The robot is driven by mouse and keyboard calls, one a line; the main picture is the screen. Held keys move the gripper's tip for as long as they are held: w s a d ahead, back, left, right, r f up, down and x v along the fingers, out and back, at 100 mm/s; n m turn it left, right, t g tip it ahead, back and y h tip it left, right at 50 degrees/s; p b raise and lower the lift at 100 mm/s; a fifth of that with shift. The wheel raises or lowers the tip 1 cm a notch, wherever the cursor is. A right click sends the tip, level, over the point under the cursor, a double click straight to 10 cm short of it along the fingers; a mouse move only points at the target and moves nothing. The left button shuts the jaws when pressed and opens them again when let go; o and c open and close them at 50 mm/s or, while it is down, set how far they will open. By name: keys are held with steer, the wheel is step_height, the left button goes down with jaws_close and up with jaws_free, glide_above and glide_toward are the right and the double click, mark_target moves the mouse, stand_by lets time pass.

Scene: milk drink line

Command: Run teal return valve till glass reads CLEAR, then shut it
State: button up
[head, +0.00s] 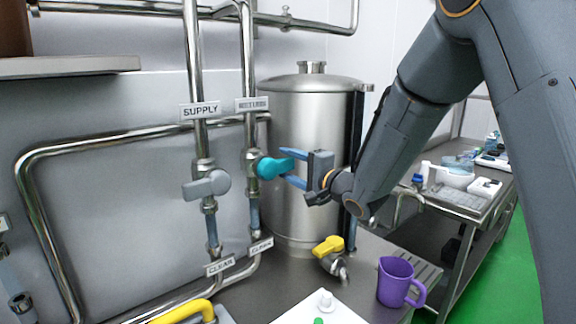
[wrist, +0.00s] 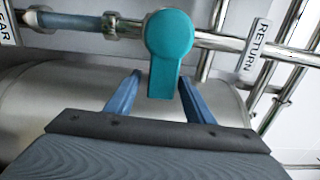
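The teal return valve handle (head: 272,168) sits on the right-hand vertical pipe and points sideways, across the pipe. It also shows in the wrist view (wrist: 168,50), pointing toward my gripper. My gripper (head: 284,166) is open, with its blue fingers on either side of the handle's end; the wrist view shows gaps on both sides (wrist: 160,78). The return sight glass (head: 254,215) below the valve looks blue-grey. A tag (head: 262,246) beneath it seems to read CLEAR, though it is small. The RETURN label (wrist: 257,45) is readable in the wrist view.
A grey supply valve (head: 206,185) stands just left, its handle also across its pipe. A steel tank (head: 300,110) is behind my gripper. A yellow-handled tap (head: 328,246) and a purple jug (head: 396,281) are below, on the bench. A side table (head: 455,195) stands at right.

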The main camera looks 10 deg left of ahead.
steer(key=b+v, duration=0.2)
steer(key=v, duration=0.6)
steer(key=shift+b, duration=0.35)
steer(key=shift+a, duration=0.15)
